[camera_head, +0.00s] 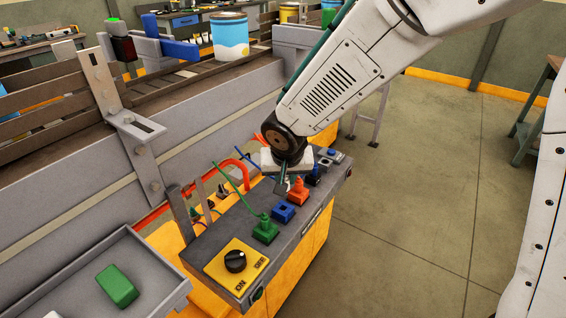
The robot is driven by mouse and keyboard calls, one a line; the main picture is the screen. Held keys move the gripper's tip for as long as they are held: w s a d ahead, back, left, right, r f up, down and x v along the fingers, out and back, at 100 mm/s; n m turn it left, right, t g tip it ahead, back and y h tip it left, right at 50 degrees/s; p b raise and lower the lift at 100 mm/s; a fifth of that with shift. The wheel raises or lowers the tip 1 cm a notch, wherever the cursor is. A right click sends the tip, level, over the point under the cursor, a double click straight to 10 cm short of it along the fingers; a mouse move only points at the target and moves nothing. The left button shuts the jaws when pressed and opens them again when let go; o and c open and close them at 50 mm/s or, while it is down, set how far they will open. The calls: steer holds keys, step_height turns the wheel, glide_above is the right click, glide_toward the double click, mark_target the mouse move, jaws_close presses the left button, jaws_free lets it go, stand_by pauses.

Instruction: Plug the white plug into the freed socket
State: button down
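My gripper (282,187) hangs above the dark socket panel (215,240), close to the orange plug (298,191). Its fingers are small and partly hidden by the white wrist, so I cannot tell whether they are open or hold anything. A blue socket (284,212) shows empty between the orange plug and a green plug (264,229). A dark plug (313,176) sits in a blue socket farther back. I cannot make out a white plug clearly. A black rotary knob (235,261) on a yellow plate marked ON and OFF is at the near end.
A grey tray (165,262) with a green block (117,286) is at lower left. The conveyor's side rail (210,118) runs behind the panel, with a paint can (230,36) on the rollers. Orange and green cables rise beside the panel.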

steer(key=shift+a, duration=0.4)
steer(key=shift+f, duration=0.1)
steer(key=shift+w+d+f, duration=0.1)
steer(key=shift+f, duration=0.65)
steer(key=shift+w+d+f, duration=0.1)
steer(key=shift+f, duration=0.65)
steer(key=shift+s+a+f, duration=0.1)
steer(key=shift+f, duration=1.05)
steer(key=shift+f, duration=0.8)
steer(key=c, duration=1.2)
jaws_free()
